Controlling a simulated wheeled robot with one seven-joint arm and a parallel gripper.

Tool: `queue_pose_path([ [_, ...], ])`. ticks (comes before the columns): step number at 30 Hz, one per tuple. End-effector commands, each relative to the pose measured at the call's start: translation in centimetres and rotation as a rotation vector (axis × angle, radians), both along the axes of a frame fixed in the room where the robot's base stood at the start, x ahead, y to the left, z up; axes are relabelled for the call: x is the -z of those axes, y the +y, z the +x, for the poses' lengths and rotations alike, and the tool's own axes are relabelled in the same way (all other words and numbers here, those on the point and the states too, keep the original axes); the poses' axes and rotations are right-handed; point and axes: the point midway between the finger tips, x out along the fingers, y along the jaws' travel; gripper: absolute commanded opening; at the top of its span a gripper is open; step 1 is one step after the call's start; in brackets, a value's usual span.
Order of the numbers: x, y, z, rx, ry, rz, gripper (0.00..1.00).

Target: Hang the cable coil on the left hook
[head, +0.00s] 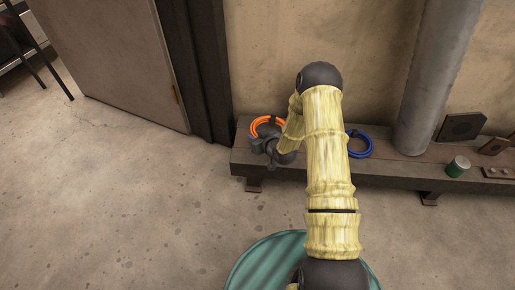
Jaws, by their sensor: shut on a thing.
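An orange cable coil (268,121) shows at the left end of a low bench against the wall. My gripper (259,142) is at the coil's lower edge and is shut on it; the fingertips are small and dark here. My wrist hides part of the coil. I cannot tell whether the coil rests on the bench or is just above it. A blue cable coil (361,144) lies on the bench to the right of my arm, apart from the gripper. No hook shows in this view.
The bench (400,172) runs along the wall. On it are a green can (457,166), a dark square box (461,126) and small plates (494,146). A door (115,55) is at left. The floor (130,200) in front is clear.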

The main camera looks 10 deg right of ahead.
Motion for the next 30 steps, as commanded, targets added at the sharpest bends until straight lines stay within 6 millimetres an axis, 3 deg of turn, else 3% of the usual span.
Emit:
queue_pose_path([
  [10, 0.3, 0.0, 0.1, -0.001, -0.006, -0.001, 0.0],
  [20, 4.7, 0.0, 0.1, -0.001, -0.004, 0.0, 0.0],
  [28, 4.8, -0.1, 0.1, 0.001, -0.003, -0.001, 0.0],
  [29, 5.0, -0.1, 0.0, 0.001, 0.0, 0.0, 0.26],
  [30, 5.0, -0.1, 0.0, 0.002, 0.0, 0.0, 0.34],
])
